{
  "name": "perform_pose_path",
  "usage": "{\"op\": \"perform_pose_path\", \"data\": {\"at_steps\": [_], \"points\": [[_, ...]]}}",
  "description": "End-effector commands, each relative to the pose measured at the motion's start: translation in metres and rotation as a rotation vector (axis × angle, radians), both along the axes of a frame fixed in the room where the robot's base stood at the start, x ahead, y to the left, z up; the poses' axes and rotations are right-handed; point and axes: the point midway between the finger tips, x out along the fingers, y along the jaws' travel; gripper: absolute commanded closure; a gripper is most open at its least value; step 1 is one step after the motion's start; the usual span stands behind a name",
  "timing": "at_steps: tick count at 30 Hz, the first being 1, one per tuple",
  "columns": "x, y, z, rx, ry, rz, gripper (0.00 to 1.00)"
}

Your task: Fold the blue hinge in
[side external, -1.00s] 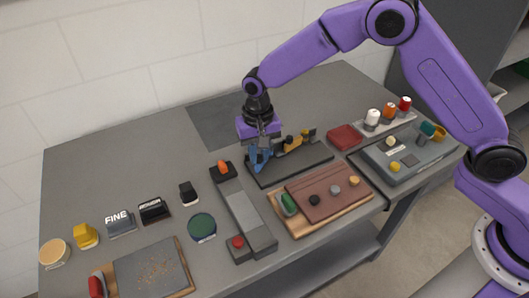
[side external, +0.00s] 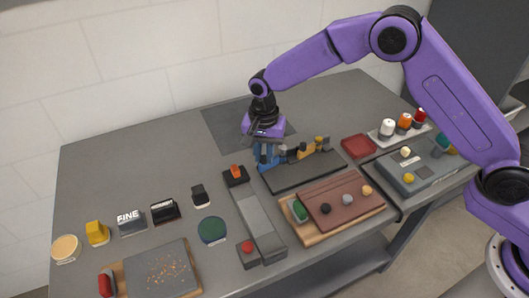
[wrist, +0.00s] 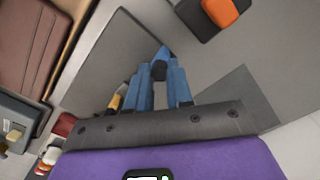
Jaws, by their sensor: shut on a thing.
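The blue hinge (side external: 271,162) is at the left end of a dark board (side external: 300,172), in the side view. My gripper (side external: 266,157) is over that end, pointing down. In the wrist view, its two blue fingers (wrist: 159,82) are shut on a small dark knob (wrist: 159,71). The blue tip of the hinge (wrist: 163,54) shows just past the knob. The fingers hide part of the hinge, and its exact angle is hard to tell. A yellow hinge (side external: 292,156) with dark knobs stands farther right along the board, and its edge shows beside the fingers in the wrist view (wrist: 115,101).
A brown panel on a wooden board (side external: 337,203) lies in front. A red tray (side external: 358,146) is to the right.

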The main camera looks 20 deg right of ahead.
Motion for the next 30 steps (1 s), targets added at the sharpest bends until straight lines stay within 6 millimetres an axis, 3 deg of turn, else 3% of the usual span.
{"op": "perform_pose_path", "data": {"at_steps": [7, 8, 10, 22, 30], "points": [[0.002, 0.000, 0.001, 0.004, -0.006, -0.004, 1.00], [0.002, 0.000, 0.001, 0.004, -0.006, -0.004, 0.76], [0.002, 0.000, 0.001, 0.004, -0.006, -0.003, 0.53], [0.002, 0.000, 0.006, 0.003, -0.005, 0.000, 0.53], [0.002, 0.001, 0.051, 0.006, -0.009, 0.000, 0.53]]}}
